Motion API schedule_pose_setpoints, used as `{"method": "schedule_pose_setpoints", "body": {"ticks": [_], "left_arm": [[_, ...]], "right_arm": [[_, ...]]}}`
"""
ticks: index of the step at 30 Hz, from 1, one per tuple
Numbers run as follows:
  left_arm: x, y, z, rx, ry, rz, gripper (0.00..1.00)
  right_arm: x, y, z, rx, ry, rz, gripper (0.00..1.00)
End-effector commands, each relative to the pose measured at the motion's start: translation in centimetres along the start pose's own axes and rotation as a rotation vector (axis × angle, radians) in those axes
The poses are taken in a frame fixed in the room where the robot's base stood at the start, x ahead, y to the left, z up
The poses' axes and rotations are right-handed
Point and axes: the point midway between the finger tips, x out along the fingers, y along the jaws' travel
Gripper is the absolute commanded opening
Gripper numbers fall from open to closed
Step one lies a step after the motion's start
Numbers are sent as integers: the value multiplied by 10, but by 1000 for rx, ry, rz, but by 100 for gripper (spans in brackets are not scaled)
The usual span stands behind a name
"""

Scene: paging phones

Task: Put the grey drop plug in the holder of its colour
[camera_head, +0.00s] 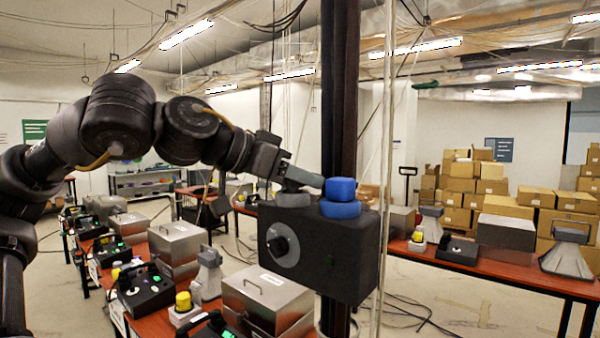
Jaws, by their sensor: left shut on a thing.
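A dark box (320,258) with a round dial on its front hangs by the black post. On its top right, a blue plug (340,189) sits at a blue holder (340,209). On its top left is a grey holder (292,199). My left gripper (290,172) reaches in from the left just above the grey holder. It is shut on the grey drop plug (305,178), which appears tilted over the holder and close to the blue plug. Plug and fingers are similar in colour, so I cannot tell whether the plug touches the holder. My right gripper is out of view.
The black vertical post (339,90) stands behind the box, with thin hanging cables beside it. A red-brown table (160,326) at left holds metal cases and black phones. Another table (555,285) stands at right. Cardboard boxes (490,187) are stacked behind.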

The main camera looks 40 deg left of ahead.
Motion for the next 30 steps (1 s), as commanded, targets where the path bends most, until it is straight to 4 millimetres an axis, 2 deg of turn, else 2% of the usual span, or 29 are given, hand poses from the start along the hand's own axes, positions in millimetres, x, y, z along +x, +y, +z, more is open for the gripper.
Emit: {"method": "schedule_pose_setpoints", "body": {"ticks": [14, 15, 19, 30], "left_arm": [[3, 0, 7, 0, 2, 0, 6], [2, 0, 6, 0, 2, 0, 36], [2, 0, 5, 0, 2, 0, 53], [0, 0, 1, 0, 0, 0, 54]], "right_arm": [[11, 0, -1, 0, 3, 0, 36], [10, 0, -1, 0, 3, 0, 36], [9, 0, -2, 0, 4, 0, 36], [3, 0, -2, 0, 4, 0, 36]]}}
